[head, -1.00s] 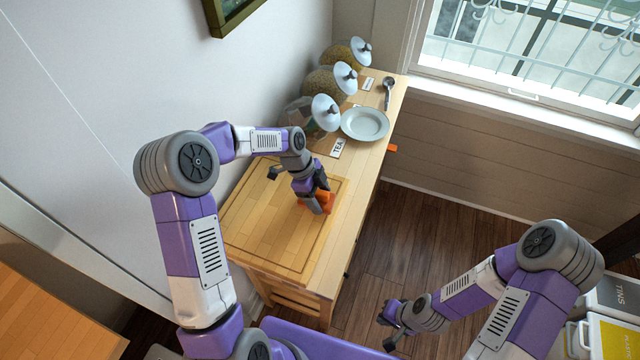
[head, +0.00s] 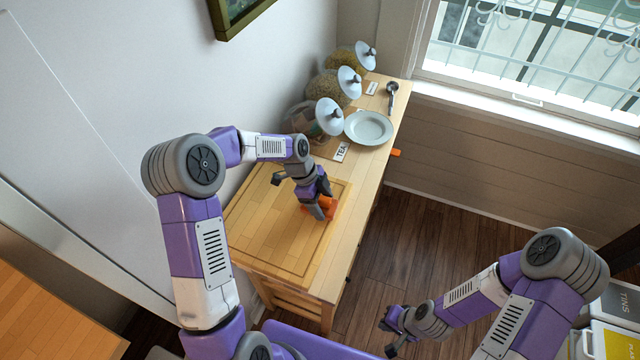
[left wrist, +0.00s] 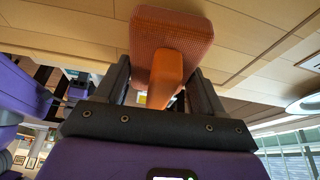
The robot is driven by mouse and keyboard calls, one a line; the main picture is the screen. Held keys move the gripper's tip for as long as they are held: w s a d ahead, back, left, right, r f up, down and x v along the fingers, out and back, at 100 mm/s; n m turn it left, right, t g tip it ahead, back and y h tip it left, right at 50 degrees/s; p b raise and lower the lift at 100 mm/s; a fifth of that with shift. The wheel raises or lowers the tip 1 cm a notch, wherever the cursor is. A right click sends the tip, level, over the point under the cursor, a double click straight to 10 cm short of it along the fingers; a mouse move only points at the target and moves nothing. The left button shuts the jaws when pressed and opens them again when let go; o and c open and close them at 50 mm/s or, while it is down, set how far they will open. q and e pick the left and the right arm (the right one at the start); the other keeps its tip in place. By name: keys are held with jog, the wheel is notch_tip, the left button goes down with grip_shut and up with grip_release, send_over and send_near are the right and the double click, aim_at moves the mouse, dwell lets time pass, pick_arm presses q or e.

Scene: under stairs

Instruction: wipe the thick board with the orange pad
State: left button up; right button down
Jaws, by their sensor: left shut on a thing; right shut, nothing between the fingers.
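The thick board (head: 265,235) is a wooden slab with a groove around its edge, lying on the near end of the wooden side table. My left gripper (head: 322,207) is over the right part of the board, pointing down. It is shut on the orange pad (head: 331,203), which is partly hidden behind the fingers. In the left wrist view the pad (left wrist: 172,35) has a flat textured face and a handle between the fingers. The pad looks to be at the board's surface; I cannot tell if it touches. My right gripper (head: 388,335) is shut and empty, low over the floor.
Beyond the board stand several glass jars (head: 325,118) with pale lids, a TEA label (head: 341,152), a pale plate (head: 368,128) and a scoop (head: 391,93). A wall borders the table's left side. Bins (head: 610,335) stand at lower right. Floor is clear right of the table.

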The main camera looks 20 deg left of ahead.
pick_arm(q)
notch_tip(320, 180, up, 4)
jog(key=shift+r+p, duration=0.15)
jog(key=shift+p, duration=0.9)
jog(key=shift+r+p, duration=1.15)
jog(key=shift+r, duration=0.75)
